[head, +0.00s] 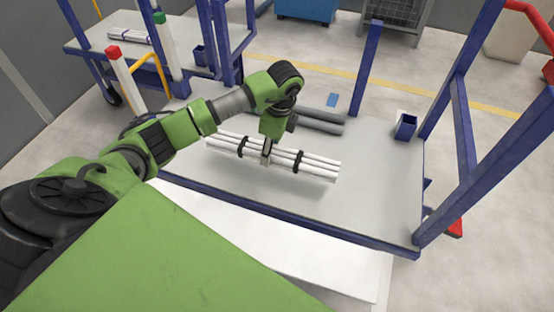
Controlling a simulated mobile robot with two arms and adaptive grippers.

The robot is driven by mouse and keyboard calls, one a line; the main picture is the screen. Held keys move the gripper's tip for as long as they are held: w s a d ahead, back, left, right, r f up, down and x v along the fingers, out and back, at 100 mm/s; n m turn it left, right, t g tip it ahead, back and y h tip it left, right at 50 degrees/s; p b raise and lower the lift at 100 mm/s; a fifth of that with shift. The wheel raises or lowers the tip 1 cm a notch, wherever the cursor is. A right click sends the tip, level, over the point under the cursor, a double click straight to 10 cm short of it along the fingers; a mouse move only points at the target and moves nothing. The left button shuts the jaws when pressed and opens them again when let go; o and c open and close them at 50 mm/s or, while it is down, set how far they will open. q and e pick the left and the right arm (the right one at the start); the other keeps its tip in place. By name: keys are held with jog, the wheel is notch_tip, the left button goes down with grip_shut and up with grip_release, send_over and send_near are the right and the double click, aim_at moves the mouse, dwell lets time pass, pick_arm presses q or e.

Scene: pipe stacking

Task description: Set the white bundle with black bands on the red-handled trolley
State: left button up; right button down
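The white bundle (320,168) is several white pipes with two black bands. It lies lengthwise over the grey deck of the blue-framed trolley (385,190), whose red handle (530,22) shows at the top right. My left gripper (266,155) comes down on the bundle's middle, between the bands, with a finger against its near side; it appears shut on the bundle. The far finger is hidden. A shadow lies below the bundle; I cannot tell whether it touches the deck. My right gripper is not in view.
Dark grey pipes (318,123) lie on the deck behind the bundle. A small blue holder (405,127) stands at the deck's right, near blue posts. A second trolley (90,45) at upper left carries a white bundle with purple bands (128,35). The deck's right part is clear.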

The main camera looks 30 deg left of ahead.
aim_at(277, 145)
pick_arm(q)
jog(key=shift+w+d+f+b, duration=0.1)
jog(key=shift+w+f+b, duration=0.2)
jog(key=shift+w+f, duration=0.9)
jog(key=shift+f, duration=0.1)
jog(key=shift+w+d+f, duration=0.1)
jog(key=shift+w+f, duration=0.2)
jog(key=shift+f, duration=0.2)
notch_tip(277, 145, down, 3)
jog(key=shift+r+b, duration=0.1)
jog(key=shift+b, duration=0.55)
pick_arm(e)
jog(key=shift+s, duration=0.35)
pick_arm(q)
jog(key=o, duration=1.4)
jog(key=shift+s, duration=0.1)
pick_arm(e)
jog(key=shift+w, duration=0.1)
